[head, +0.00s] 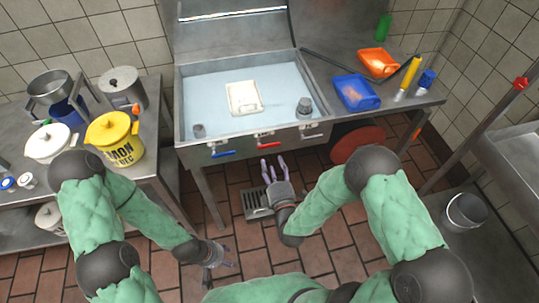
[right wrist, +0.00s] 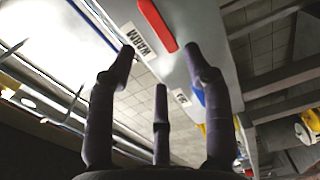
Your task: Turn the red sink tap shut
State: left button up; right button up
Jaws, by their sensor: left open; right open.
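The red sink tap (head: 268,145) is a lever on the front of the steel sink (head: 190,100), between a blue lever (head: 222,153) on its left and another lever (head: 312,136) on its right. In the right wrist view the red tap (right wrist: 157,25) lies beside a "WARM" label, beyond the fingertips. My right gripper (head: 272,168) is open and empty just below the red tap, fingers pointing up towards it, apparently apart from it. My left gripper (head: 228,255) is open and low over the floor at the lower middle, away from the sink.
The sink holds pale liquid and a white block (head: 244,98). A yellow bucket (head: 109,135) and pots stand on the left counter. Blue (head: 356,92) and orange (head: 378,62) trays lie right of the sink. A red round object (head: 357,141) is below the right counter.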

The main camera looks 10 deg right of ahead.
jog(key=shift+s, duration=2)
notch_tip(320, 180, down, 14)
jog(key=s+r+m+g+y+p, duration=0.1)
jog(key=s+m+g+y+p, duration=0.15)
jog(key=m+g, duration=0.75)
jog(key=s+a+f+m+g, duration=0.1)
jog(key=s+f+m+g, duration=0.2)
jog(key=s+m, duration=0.2)
jog(key=s+a+f+m+g, duration=0.1)
jog(key=s+f+m+g, duration=0.2)
jog(key=s+m, duration=0.3)
jog(key=s+g+y, duration=0.1)
jog(key=s, duration=0.1)
jog(key=shift+s+f+g, duration=0.3)
jog(key=shift+d, duration=0.1)
